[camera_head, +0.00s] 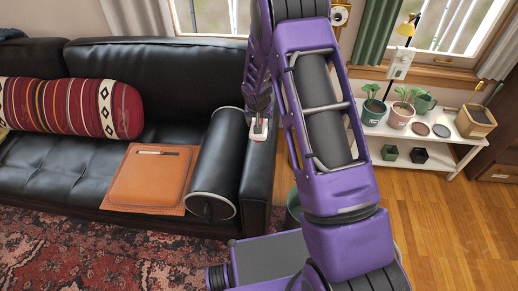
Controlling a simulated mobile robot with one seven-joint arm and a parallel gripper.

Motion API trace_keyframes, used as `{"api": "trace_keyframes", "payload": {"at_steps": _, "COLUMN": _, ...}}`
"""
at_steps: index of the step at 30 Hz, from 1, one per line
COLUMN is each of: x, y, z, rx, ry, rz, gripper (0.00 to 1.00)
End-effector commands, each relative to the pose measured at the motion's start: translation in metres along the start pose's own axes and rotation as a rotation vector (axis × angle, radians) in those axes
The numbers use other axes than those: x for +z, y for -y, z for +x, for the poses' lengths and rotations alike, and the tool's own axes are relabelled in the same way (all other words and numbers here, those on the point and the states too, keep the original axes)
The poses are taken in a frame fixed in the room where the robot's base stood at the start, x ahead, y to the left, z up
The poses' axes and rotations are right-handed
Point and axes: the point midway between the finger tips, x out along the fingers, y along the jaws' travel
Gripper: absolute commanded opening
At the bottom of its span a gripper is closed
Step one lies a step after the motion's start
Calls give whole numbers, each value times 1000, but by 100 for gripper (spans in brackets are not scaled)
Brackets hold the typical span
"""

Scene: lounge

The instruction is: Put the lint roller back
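My gripper (259,111) points down over the right arm of the black sofa (262,165). A small white object with a red mark (257,133) shows right at its fingertips, at the top of the sofa arm. It may be the lint roller, but it is too small to tell. I cannot tell whether the fingers are closed on it or only beside it. No other thing is clearly a lint roller. My purple arm hides part of the floor and of the wall behind.
A dark cylindrical bolster (218,163), a brown leather folder (144,181) with a pen and a red patterned bolster (71,107) lie on the sofa. A white shelf (450,145) with potted plants, coasters and a box (475,122) stands at right. Wooden floor (450,230) is clear there.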

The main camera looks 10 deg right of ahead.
Motion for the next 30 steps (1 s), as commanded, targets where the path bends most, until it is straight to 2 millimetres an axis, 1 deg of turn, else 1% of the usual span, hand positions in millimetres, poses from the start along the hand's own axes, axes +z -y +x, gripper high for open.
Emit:
{"api": "trace_keyframes", "payload": {"at_steps": 3, "x": 1, "y": 2, "z": 13, "rx": 9, "ry": -3, "rz": 5, "gripper": 28}}
{"api": "trace_keyframes", "payload": {"at_steps": 9, "x": 15, "y": 1, "z": 49, "rx": 12, "ry": -2, "rz": 5, "gripper": 28}}
{"api": "trace_keyframes", "payload": {"at_steps": 12, "x": 20, "y": 1, "z": 61, "rx": 11, "ry": -3, "rz": 7, "gripper": 28}}
{"api": "trace_keyframes", "payload": {"at_steps": 17, "x": 24, "y": 1, "z": 71, "rx": 10, "ry": -5, "rz": 7, "gripper": 28}}
{"api": "trace_keyframes", "payload": {"at_steps": 24, "x": 36, "y": 1, "z": 100, "rx": 10, "ry": -4, "rz": 5, "gripper": 28}}
{"api": "trace_keyframes", "payload": {"at_steps": 30, "x": 36, "y": 1, "z": 101, "rx": 9, "ry": -6, "rz": 8, "gripper": 28}}
